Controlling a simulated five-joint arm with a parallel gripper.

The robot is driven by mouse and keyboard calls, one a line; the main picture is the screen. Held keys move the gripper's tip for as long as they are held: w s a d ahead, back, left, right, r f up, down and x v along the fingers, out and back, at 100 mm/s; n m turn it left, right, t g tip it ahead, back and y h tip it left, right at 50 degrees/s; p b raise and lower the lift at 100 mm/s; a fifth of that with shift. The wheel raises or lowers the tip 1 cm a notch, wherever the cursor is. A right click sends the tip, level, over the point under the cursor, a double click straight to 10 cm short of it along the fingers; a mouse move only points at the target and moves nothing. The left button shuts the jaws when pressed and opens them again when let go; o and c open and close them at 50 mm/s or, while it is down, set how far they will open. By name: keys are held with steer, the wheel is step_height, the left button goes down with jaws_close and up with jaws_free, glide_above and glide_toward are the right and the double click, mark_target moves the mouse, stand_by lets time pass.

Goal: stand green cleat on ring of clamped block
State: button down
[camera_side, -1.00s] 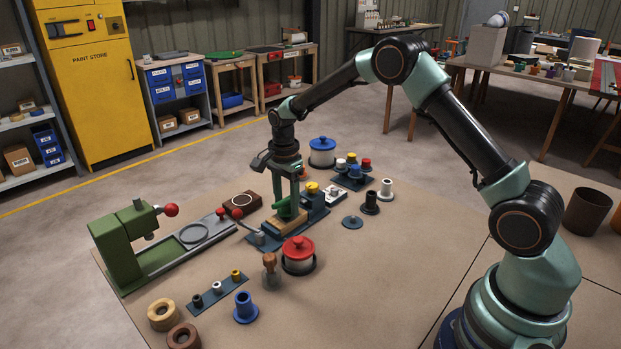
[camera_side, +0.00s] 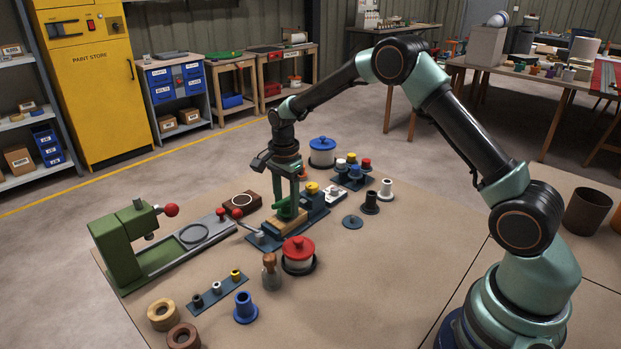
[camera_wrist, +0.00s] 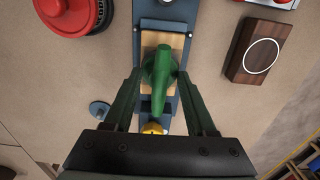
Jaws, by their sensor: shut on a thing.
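The green cleat (camera_side: 284,211) is between the fingers of my gripper (camera_side: 287,197), which is shut on it. In the wrist view the cleat (camera_wrist: 158,80) lies between the two fingertips, its horn pointing toward the gripper. The cleat is over the pale wooden clamped block (camera_side: 287,225), which also shows in the wrist view (camera_wrist: 176,42). The block sits in a dark blue clamp (camera_side: 313,213). The cleat hides the middle of the block, so its ring is not visible. I cannot tell whether the cleat's base touches the block.
A dark wooden block with a white ring (camera_wrist: 262,55) lies beside the clamp. A red-lidded pot (camera_side: 298,256) stands close in front. A green press (camera_side: 125,245) with a grey rail is at left. Spools (camera_side: 371,203) stand at right. The front right of the table is clear.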

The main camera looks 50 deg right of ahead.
steer(key=shift+f, duration=0.5)
steer(key=c, duration=0.5)
jaws_free()
steer(key=shift+r, duration=5.5)
